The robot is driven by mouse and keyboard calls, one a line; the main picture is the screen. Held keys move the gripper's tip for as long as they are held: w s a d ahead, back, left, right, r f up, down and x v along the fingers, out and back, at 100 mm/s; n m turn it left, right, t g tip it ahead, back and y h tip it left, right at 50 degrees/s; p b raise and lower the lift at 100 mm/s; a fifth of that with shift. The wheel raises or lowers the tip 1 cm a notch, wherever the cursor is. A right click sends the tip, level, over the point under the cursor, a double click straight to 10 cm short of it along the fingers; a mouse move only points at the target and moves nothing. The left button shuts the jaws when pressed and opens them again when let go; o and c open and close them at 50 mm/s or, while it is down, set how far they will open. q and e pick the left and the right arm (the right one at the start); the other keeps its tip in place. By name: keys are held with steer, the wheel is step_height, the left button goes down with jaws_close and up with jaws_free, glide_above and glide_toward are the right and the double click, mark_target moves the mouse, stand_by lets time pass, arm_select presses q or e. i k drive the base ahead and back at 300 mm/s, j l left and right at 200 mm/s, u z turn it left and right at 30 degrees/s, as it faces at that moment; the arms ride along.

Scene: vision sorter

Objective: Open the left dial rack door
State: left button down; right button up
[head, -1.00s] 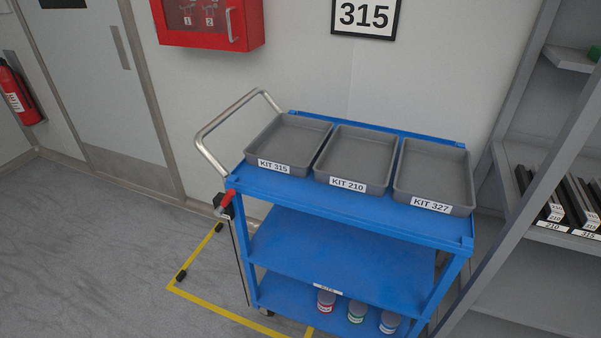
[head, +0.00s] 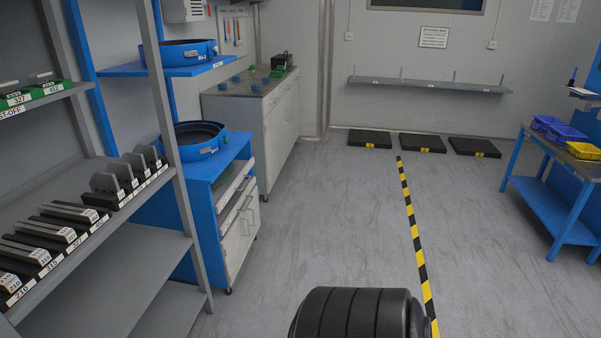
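No dial rack door can be made out in the head view. A grey open-front shelf rack (head: 190,215) stands at the left, with labelled dark parts (head: 50,232) on its middle shelf and green bins (head: 48,88) above. I cannot tell whether this is the dial rack. Neither of my grippers is in view. A dark ribbed part, probably my own arm, shows at the bottom centre.
A blue workbench with a round blue basin (head: 200,142) and a grey cabinet (head: 270,125) stand beyond the rack. Black floor pads (head: 370,139) lie by the back wall. A blue table (head: 548,205) with bins is at right. The middle floor is clear.

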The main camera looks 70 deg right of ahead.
mark_target(234, 248)
steer(key=z, duration=1.85)
steer(key=i+l, duration=0.2)
